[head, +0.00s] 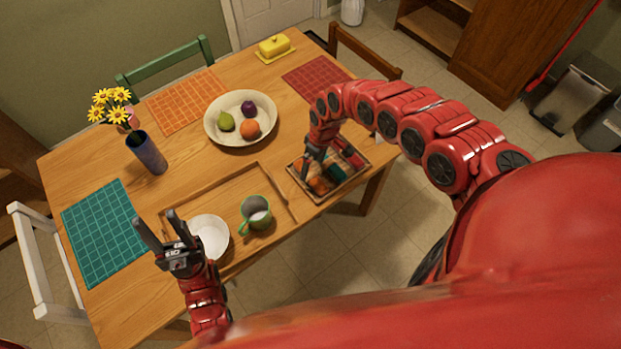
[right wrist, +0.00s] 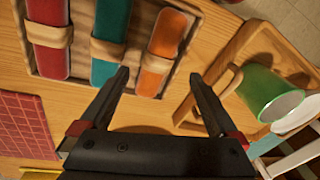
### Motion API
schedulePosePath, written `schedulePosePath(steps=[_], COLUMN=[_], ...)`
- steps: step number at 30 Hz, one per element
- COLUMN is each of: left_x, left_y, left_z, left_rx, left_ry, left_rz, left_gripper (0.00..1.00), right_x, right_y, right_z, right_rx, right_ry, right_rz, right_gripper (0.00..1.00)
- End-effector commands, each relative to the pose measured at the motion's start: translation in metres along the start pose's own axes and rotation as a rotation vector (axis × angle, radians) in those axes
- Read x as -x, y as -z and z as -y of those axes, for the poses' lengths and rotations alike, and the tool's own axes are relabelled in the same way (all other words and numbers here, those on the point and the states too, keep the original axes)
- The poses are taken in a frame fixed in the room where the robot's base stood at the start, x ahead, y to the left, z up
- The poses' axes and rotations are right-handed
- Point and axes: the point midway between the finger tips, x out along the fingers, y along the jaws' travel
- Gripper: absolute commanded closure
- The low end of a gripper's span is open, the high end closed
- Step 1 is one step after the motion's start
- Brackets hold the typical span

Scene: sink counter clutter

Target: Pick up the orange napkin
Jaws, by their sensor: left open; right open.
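The orange napkin (right wrist: 164,48) is rolled, with a tan ring (right wrist: 156,64) around it. It lies in a shallow basket (head: 325,196) at the table's right front edge, beside a teal napkin (right wrist: 112,35) and a red one (right wrist: 48,35). In the head view the orange napkin (head: 320,186) is partly covered by my right gripper (head: 308,168). My right gripper is open; in the right wrist view its fingers (right wrist: 160,75) point at the orange napkin's near end, with nothing held. My left gripper (head: 158,228) is open and empty, left of the white bowl.
A wooden tray (head: 178,205) left of the basket holds a green mug (head: 256,212) and a white bowl (head: 211,236). A fruit bowl (head: 213,132), a blue vase (head: 147,153) with yellow flowers and a butter dish (head: 274,46) stand further back.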

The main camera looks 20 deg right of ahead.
Motion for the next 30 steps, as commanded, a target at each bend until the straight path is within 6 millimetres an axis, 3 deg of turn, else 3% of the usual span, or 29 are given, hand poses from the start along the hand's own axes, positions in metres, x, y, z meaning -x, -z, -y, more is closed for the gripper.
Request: schedulePosePath(steps=[9,19,30], left_x=[-0.008,-0.008,-0.008], left_y=[0.001,0.001,0.001], left_z=[0.000,0.000,0.000], left_rx=[0.000,0.000,0.000], left_ry=[0.000,0.000,0.000], left_rz=[0.000,0.000,0.000], left_gripper=[0.50,0.50,0.50], right_x=[-0.038,-0.045,-0.045], right_y=[0.000,-0.001,-0.001], right_z=[-0.001,-0.004,-0.003], right_rx=[-0.001,-0.001,0.000], right_ry=[0.005,0.001,0.001], right_rz=[-0.001,0.001,0.001], right_gripper=[0.03,0.03,0.68])
